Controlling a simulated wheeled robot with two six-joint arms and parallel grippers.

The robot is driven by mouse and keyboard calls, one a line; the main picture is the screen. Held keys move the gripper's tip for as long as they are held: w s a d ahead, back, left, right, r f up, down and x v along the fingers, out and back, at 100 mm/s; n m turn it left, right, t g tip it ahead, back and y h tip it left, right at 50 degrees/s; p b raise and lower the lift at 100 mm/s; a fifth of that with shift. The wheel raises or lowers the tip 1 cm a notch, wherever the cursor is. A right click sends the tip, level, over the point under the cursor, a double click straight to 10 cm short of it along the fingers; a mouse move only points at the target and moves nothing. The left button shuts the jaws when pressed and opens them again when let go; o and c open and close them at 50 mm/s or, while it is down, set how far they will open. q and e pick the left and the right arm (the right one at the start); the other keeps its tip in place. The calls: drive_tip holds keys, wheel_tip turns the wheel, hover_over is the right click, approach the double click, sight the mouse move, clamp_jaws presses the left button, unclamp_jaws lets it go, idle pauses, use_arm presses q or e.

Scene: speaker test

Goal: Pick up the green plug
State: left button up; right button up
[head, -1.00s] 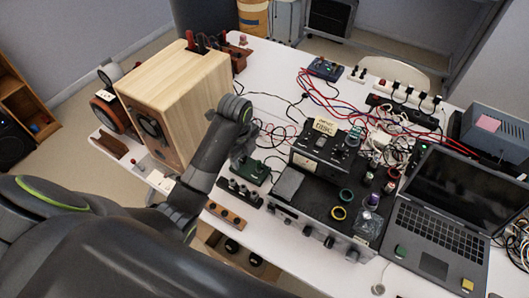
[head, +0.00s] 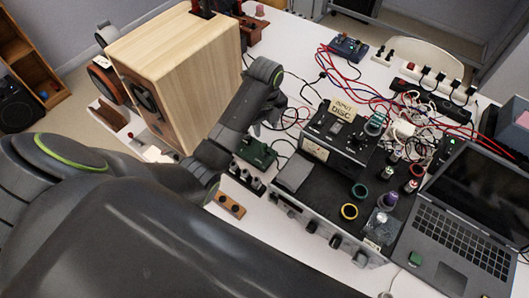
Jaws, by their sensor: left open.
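A small green piece (head: 414,258) lies on the front left corner of the laptop; it may be the green plug, but it is too small to be sure. Several small coloured plugs or caps (head: 393,157) stand on the black amplifier, some with a greenish look. My left gripper (head: 262,127) is open and points down over the table between the wooden speaker and the amplifier, well left of these pieces. Its fingertips are dark and partly lost against the cables and the green circuit board. My right gripper is not in view.
The big wooden speaker (head: 205,85) stands close left of my left gripper. The black amplifier (head: 330,200) and the open laptop (head: 455,235) fill the right. Red and blue cables (head: 362,85) tangle behind. A strip of white table in front is bare.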

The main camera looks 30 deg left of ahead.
sight(264, 144)
use_arm(q)
wheel_tip(264, 144, down, 3)
drive_tip(key=shift+s, duration=0.15)
drive_tip(key=shift+f+p, duration=0.4)
drive_tip(key=shift+f, duration=0.45)
drive_tip(key=f, duration=0.2)
drive_tip(key=f+p, duration=0.1)
drive_tip(key=f, duration=0.1)
drive_tip(key=shift+s+f, duration=0.1)
drive_tip(key=shift+s, duration=0.2)
drive_tip(key=shift+f, duration=0.3)
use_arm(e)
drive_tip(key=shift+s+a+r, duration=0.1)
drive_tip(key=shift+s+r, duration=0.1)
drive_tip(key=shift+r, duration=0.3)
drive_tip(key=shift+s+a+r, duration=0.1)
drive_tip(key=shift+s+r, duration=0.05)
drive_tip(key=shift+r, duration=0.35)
use_arm(q)
drive_tip(key=shift+c, duration=0.3)
clamp_jaws()
